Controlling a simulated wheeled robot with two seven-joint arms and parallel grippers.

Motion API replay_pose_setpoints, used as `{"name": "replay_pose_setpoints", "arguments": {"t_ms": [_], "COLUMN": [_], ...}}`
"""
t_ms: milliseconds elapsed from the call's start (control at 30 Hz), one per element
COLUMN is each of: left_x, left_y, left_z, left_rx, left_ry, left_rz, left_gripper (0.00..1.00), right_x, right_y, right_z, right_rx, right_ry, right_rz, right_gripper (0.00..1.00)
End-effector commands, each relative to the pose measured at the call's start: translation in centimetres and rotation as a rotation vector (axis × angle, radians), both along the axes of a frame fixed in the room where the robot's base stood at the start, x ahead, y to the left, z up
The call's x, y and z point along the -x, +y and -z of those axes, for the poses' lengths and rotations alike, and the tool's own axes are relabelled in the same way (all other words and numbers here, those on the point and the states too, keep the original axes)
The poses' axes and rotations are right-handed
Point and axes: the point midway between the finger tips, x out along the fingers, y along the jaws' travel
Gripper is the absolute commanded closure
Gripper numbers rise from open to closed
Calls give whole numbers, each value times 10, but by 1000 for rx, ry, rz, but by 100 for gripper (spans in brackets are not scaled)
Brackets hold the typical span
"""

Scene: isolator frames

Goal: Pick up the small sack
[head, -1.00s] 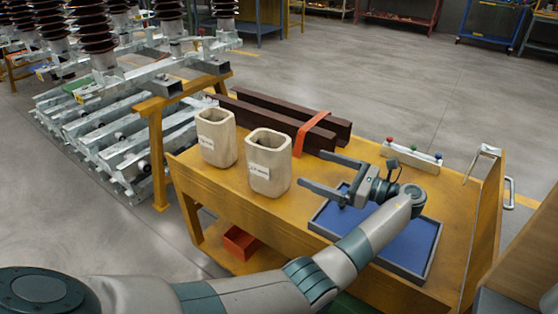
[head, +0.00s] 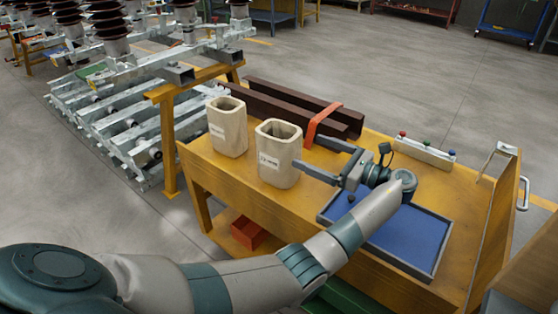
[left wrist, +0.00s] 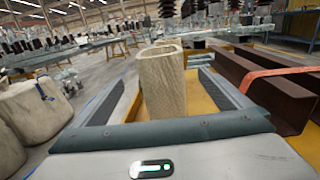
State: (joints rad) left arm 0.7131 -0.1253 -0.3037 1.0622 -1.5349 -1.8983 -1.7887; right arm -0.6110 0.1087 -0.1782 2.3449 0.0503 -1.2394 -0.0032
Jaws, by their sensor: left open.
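Two beige, open-topped sacks with white labels stand upright on the yellow bench: a left sack (head: 228,127) and a right sack (head: 279,168). They look alike in size, so I cannot tell which is the small one. My left gripper (head: 307,155) is open, just right of the right sack, with its fingers pointing at it. The near fingertip overlaps the sack's right edge in the head view; contact is unclear. In the left wrist view a sack (left wrist: 163,85), apparently the right one, stands centred between the two fingers. My right gripper is not in view.
Dark brown beams (head: 290,100) with an orange strap (head: 322,122) lie behind the sacks. A blue-lined tray (head: 415,235) lies under my left forearm. A rack with coloured knobs (head: 427,152) stands at the bench's back. A red bin (head: 248,232) sits below.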

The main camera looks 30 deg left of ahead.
Motion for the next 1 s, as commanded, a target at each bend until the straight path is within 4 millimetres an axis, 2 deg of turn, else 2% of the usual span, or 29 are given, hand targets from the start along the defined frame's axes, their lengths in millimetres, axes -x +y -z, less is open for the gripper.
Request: {"name": "replay_pose_setpoints", "arguments": {"t_ms": [200,400,867,1000], "left_x": [0,0,0,0], "left_y": [41,65,71,79], "left_z": [0,0,0,-2], "left_rx": [-1,0,1,0], "left_ry": [-1,0,0,0], "left_rz": [-3,-1,-1,-2], "left_gripper": [3,3,3,3], "right_x": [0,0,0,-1], "right_y": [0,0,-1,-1], "right_z": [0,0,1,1], "right_rx": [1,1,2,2], "right_ry": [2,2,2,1], "right_rz": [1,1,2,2], "right_gripper": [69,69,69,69]}}
